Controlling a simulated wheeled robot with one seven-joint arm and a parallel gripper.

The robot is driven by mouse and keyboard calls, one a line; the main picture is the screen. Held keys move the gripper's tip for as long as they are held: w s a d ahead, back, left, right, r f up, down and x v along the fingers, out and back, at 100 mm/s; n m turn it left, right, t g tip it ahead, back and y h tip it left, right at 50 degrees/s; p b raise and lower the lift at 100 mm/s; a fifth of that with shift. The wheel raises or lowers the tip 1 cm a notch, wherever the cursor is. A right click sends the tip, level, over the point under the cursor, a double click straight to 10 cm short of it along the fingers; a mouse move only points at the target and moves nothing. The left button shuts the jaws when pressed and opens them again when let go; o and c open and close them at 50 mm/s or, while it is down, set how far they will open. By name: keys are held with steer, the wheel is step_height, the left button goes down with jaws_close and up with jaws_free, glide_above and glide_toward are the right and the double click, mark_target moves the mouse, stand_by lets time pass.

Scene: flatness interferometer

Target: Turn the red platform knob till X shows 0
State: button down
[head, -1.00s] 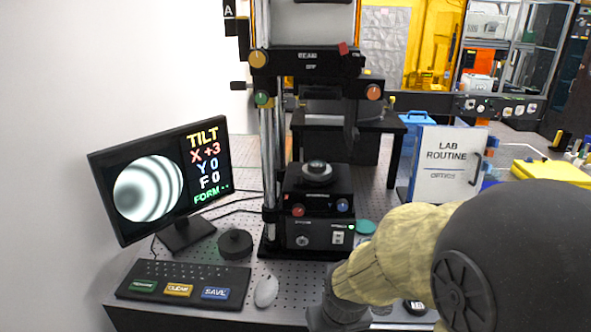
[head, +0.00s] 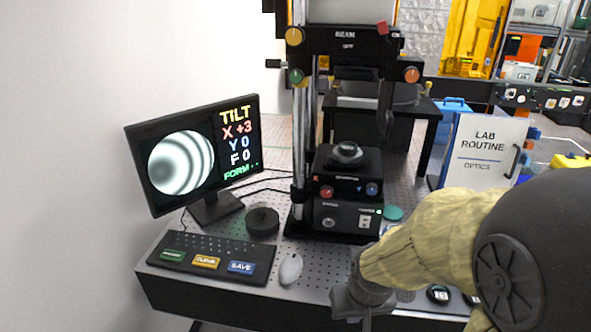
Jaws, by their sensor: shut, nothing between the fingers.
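The red platform knob (head: 326,192) is on the left front of the black sample platform (head: 347,167), beside a small red X mark. A blue knob (head: 371,188) sits to its right. The monitor (head: 190,155) at left reads X +3, Y 0, F 0 and FORM, beside a round image of curved dark and light fringes. My gripper (head: 362,300) is low at the bottom of the view, in front of the instrument and below and right of the red knob, well apart from it. Its fingertips are hard to make out. It holds nothing that I can see.
A keyboard (head: 210,252) with coloured keys, a mouse (head: 290,269) and a black round puck (head: 262,222) lie on the perforated table left of my arm. A LAB ROUTINE sign (head: 486,150) stands at right. The upper beam head (head: 345,45) overhangs the platform.

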stand_by(0.8)
steer(key=c, duration=1.4)
jaws_free()
steer(key=shift+d, duration=0.15)
